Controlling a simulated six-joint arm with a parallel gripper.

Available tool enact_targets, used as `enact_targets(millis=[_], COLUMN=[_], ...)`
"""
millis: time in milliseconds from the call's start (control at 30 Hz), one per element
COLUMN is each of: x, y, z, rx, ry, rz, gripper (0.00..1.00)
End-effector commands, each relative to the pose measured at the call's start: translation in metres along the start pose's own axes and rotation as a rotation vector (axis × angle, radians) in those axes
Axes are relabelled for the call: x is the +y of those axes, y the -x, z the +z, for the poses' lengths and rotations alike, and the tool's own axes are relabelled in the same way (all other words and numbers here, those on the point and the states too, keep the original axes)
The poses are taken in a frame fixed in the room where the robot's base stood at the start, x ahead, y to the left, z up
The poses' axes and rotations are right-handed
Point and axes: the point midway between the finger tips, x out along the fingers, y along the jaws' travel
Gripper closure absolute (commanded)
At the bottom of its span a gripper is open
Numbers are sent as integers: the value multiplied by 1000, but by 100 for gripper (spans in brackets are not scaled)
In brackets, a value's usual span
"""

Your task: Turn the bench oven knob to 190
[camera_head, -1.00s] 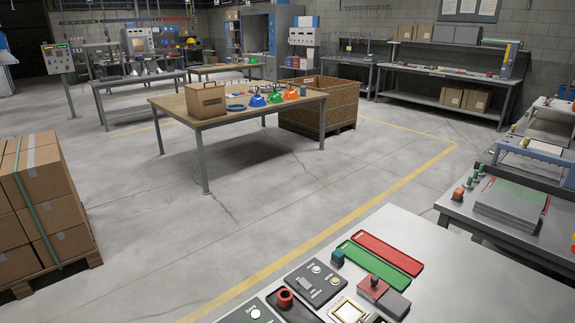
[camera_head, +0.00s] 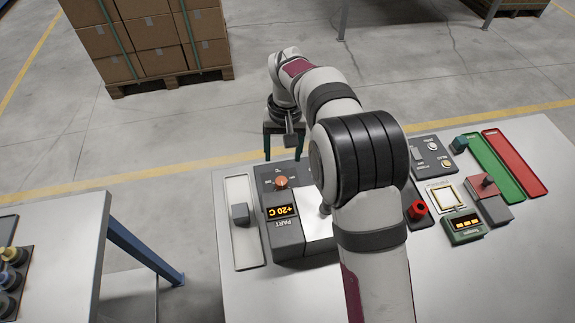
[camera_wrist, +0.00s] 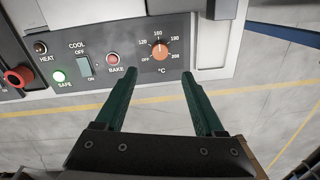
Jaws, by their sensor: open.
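The bench oven is a grey box (camera_head: 268,244) on the light workbench. Its orange-red round knob (camera_head: 281,182) is on the panel beside a lit display (camera_head: 283,211) reading +20 C. In the wrist view the knob (camera_wrist: 160,50) sits within a ring of marks running from OFF through 120 and 160 to 200. Its pointer is too small to read surely. My gripper (camera_wrist: 160,77) is open and empty, its two green fingers apart, with the knob framed beyond and between the tips, seemingly not touching. In the head view the gripper (camera_head: 284,155) is just beyond the knob.
The wrist view shows a BAKE button (camera_wrist: 113,59), a COOL switch (camera_wrist: 83,66), a green SAFE light (camera_wrist: 59,76) and a red ring-shaped control (camera_wrist: 18,77). A narrow tray (camera_head: 243,257) with a grey block (camera_head: 240,213) lies left of the oven. Open floor lies beyond the bench.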

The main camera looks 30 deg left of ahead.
Motion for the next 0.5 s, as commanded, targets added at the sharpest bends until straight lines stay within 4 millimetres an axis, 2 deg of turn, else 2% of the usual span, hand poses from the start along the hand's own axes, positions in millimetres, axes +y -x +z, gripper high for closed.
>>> enact_targets(millis=[100, 233, 400, 500], x=[0, 0, 0, 0], y=[-37, -72, -97, -104], z=[1, 1, 0, 0], rx=[-5, -4, -1, 0], ry=[-1, -2, -3, -3], rz=[0, 0, -1, -1], gripper=[29, 29, 29, 29])
